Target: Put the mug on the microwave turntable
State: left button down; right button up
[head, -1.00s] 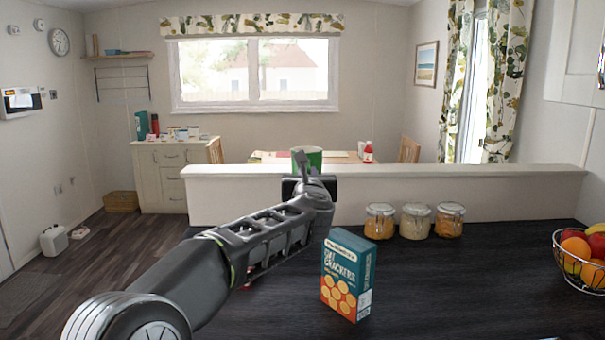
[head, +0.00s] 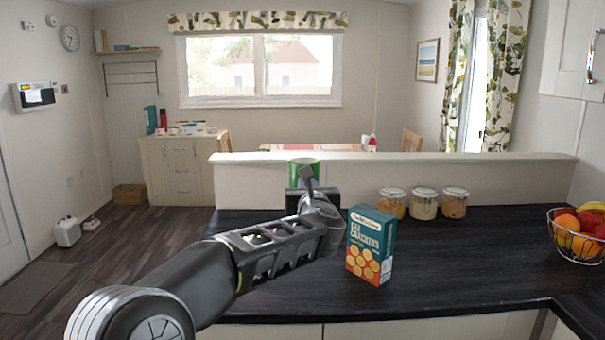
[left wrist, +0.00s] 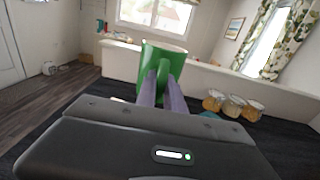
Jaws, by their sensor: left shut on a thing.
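The mug (left wrist: 150,62) is green with a pale inside and is upright in the left wrist view. My left gripper (left wrist: 162,85) is shut on it, with both fingers at the side of the mug that faces the camera. In the head view only the upper part of the mug (head: 304,166) shows behind my left gripper (head: 306,180), above the dark counter and in front of the low partition. The microwave and its turntable are not in view. My right gripper is not in view.
A cracker box (head: 370,246) stands on the dark counter (head: 450,260) close to my left forearm. Several jars (head: 424,203) stand by the partition (head: 480,172). A wire fruit bowl (head: 578,240) is at the right. The counter between box and bowl is clear.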

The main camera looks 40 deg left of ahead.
pick_arm(q)
jog(key=d+f+m+t+h, duration=0.2)
jog(key=d+f+m+h, duration=0.1)
jog(key=d+f, duration=1.4)
jog(key=s+d+f+m+t+h, duration=0.1)
jog(key=s+d+f+m+h, duration=0.1)
jog(key=d, duration=1)
jog(key=s+d+f+m+t+h, duration=0.1)
jog(key=s+d+f+m+h, duration=0.2)
jog(key=d, duration=0.9)
notch_tip(320, 180, down, 4)
jog(key=s+h, duration=0.2)
jog(key=h, duration=0.1)
jog(key=shift+t+h, duration=0.3)
jog(key=shift+a, duration=0.15)
